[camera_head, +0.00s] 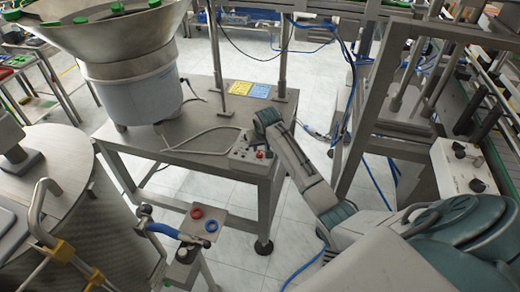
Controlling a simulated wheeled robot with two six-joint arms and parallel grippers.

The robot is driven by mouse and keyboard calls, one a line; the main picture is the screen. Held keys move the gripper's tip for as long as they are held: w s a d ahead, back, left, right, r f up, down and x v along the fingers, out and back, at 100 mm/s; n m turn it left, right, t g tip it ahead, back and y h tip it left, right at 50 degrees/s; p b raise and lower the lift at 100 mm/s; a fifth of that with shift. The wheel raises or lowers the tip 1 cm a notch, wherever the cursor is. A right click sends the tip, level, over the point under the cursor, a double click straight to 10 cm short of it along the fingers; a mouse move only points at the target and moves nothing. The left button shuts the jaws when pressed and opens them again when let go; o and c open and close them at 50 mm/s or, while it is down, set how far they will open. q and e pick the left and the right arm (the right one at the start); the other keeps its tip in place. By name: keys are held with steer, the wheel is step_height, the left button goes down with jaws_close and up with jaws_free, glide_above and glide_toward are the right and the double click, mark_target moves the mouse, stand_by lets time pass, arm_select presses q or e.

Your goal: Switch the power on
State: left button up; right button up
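A small grey control box (246,160) sits at the front right corner of a metal table, with a red button or switch (260,155) and small dark controls on it. My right arm reaches in from the lower right. My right gripper (256,138) is at the far end of this arm, just above and beside the box's back right side. Its fingers are small and mostly hidden by the wrist, so I cannot tell whether they are open or touch the box. My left gripper does not show.
A steel bowl feeder (110,45) with green caps stands on the metal table (200,118). A white box with black knobs (462,167) is at the right. A round drum with a lid (50,180) is at the left. A metal frame stands beside my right arm.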

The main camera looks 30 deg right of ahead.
mark_target(260, 154)
steer(key=shift+x, duration=2.35)
jaws_close()
